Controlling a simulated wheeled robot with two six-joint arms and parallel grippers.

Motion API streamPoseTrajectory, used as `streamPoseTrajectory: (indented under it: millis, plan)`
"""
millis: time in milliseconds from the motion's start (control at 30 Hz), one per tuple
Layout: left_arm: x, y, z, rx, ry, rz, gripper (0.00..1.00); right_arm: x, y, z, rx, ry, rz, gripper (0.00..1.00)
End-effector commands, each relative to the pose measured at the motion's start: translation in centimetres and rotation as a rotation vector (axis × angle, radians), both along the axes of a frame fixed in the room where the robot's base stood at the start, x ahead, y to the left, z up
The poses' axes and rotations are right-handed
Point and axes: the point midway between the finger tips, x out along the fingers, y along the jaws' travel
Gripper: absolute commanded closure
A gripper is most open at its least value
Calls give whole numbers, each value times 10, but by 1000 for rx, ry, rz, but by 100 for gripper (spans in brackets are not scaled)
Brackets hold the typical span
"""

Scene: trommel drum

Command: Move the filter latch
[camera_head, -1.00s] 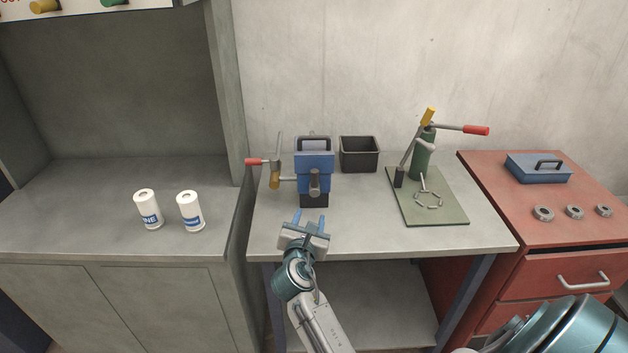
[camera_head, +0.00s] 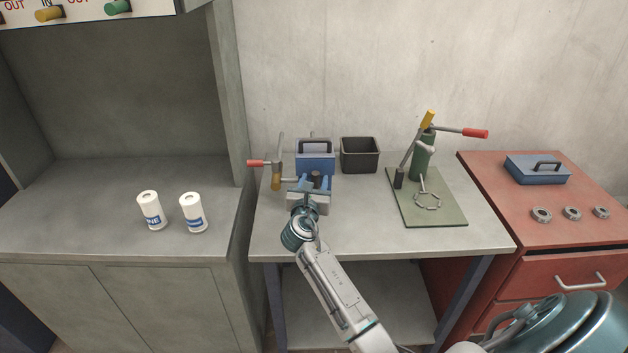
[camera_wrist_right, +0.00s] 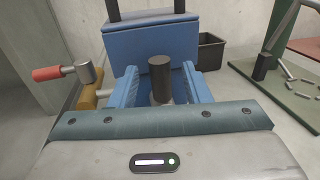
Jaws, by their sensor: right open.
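The blue machine (camera_head: 314,160) stands on the grey table, with a black handle on its top. A short post with a dark cylindrical knob (camera_wrist_right: 160,72) stands out from its front and looks like the filter latch. My right gripper (camera_head: 313,184) is open at the machine's front. In the right wrist view its two blue fingers (camera_wrist_right: 160,88) stand on either side of the knob, with a gap visible on each side. The gripper partly hides the machine's lower front in the head view. My left gripper is not in view.
A red-tipped lever (camera_head: 257,163) juts out left of the machine. A black bin (camera_head: 360,154) stands to its right, and a green press (camera_head: 422,155) on a green plate stands farther right. Two white canisters (camera_head: 151,210) (camera_head: 193,212) stand on the left counter. The table front is clear.

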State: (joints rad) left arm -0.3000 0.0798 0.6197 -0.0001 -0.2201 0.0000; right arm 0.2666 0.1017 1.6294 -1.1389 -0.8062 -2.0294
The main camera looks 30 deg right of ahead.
Motion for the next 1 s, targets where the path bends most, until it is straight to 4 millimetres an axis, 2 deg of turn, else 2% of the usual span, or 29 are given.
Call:
streamPoseTrajectory:
  millis: [300,500,533,1000]
  plan:
    - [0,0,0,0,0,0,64,2,-2,0,1,-1,0,59]
    - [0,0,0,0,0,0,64,2,-2,0,1,-1,0,98]
    - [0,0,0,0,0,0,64,2,-2,0,1,-1,0,100]
    - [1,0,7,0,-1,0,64,-1,-6,1,67,-40,0,100]
